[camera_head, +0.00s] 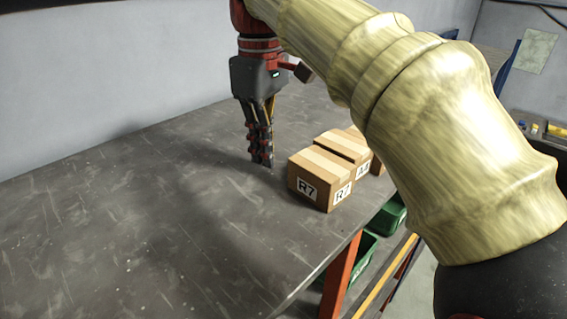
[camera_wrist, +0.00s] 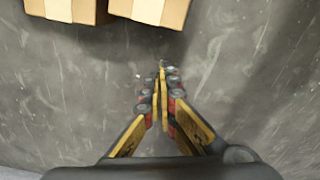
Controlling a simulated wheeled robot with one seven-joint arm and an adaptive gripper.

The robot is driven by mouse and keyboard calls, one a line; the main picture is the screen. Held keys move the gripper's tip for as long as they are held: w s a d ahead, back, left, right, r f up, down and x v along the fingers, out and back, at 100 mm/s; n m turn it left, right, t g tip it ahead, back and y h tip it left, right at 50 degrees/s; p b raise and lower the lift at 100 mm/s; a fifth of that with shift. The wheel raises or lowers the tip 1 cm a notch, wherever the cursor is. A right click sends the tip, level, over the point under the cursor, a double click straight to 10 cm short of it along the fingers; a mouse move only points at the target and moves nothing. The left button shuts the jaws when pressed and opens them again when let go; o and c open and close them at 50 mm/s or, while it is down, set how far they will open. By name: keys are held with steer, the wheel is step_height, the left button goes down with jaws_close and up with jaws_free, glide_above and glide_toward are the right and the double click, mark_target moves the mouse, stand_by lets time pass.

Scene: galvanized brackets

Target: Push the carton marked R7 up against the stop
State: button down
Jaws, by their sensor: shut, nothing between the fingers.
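The carton marked R7 (camera_head: 309,187) is a small brown box with pale tape and white R7 labels on two sides. It sits on the dark worktable (camera_head: 150,220) near its right edge. My gripper (camera_head: 262,163) points down at the table just left of and behind the R7 carton, with a small gap between them. Its fingers are shut and empty. In the wrist view the fingertips (camera_wrist: 163,68) are together below two cartons, apart from both; no labels show there, so I cannot tell which is R7. I cannot make out the stop.
A second carton (camera_head: 362,168), its label partly visible, stands right behind R7, and a third is mostly hidden by my arm. Green bins (camera_head: 391,215) sit below the table's right edge. The table's left and front are clear.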

mark_target(290, 160)
steer(key=d, duration=0.1)
steer(key=s+d, duration=0.1)
steer(key=d, duration=0.1)
steer(key=shift+f, duration=0.2)
steer(key=shift+s+d, duration=0.25)
steer(key=shift+s, duration=0.15)
steer(key=shift+w, duration=0.2)
steer(key=shift+s, duration=0.1)
steer(key=shift+s+d+p, duration=0.3)
steer(key=shift+s+d, duration=0.15)
steer(key=shift+d, duration=0.3)
steer(key=shift+w+a, duration=0.15)
